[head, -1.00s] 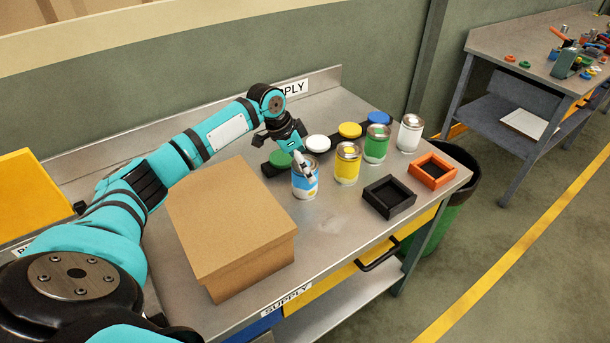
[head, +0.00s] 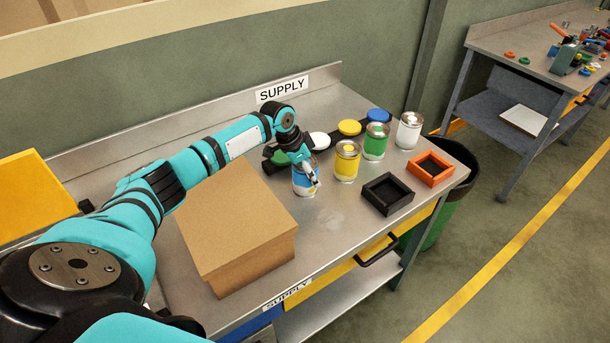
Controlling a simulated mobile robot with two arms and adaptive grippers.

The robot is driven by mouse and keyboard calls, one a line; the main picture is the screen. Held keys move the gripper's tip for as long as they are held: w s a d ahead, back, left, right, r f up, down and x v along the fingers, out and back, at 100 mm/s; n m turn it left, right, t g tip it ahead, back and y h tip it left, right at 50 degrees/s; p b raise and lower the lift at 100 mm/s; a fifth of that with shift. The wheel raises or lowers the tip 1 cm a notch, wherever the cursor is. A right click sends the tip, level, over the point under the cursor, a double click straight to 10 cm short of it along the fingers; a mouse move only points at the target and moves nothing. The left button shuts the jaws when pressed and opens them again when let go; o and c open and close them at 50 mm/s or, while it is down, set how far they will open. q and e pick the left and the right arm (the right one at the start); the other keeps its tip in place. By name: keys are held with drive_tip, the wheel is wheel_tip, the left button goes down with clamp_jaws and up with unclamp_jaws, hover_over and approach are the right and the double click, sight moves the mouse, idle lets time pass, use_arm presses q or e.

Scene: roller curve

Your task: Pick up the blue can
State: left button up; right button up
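The blue can (head: 300,190), blue and white, stands upright on the metal supply table, left of the yellow can (head: 346,162). My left gripper (head: 306,178) is down at this can from above. One finger lies across the can's right front side; the other finger is hidden. The gripper and wrist cover the can's top and much of its body. I cannot tell whether the fingers are apart from the can or pressed on it. My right gripper is not in view.
A cardboard box (head: 235,225) sits close under my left arm. Green (head: 375,142) and white (head: 409,131) cans stand to the right. Black (head: 388,194) and orange (head: 430,169) trays lie near the front edge. Coloured discs, including a yellow one (head: 349,127), lie behind.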

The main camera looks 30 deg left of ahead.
use_arm(q)
drive_tip(key=c, duration=0.4)
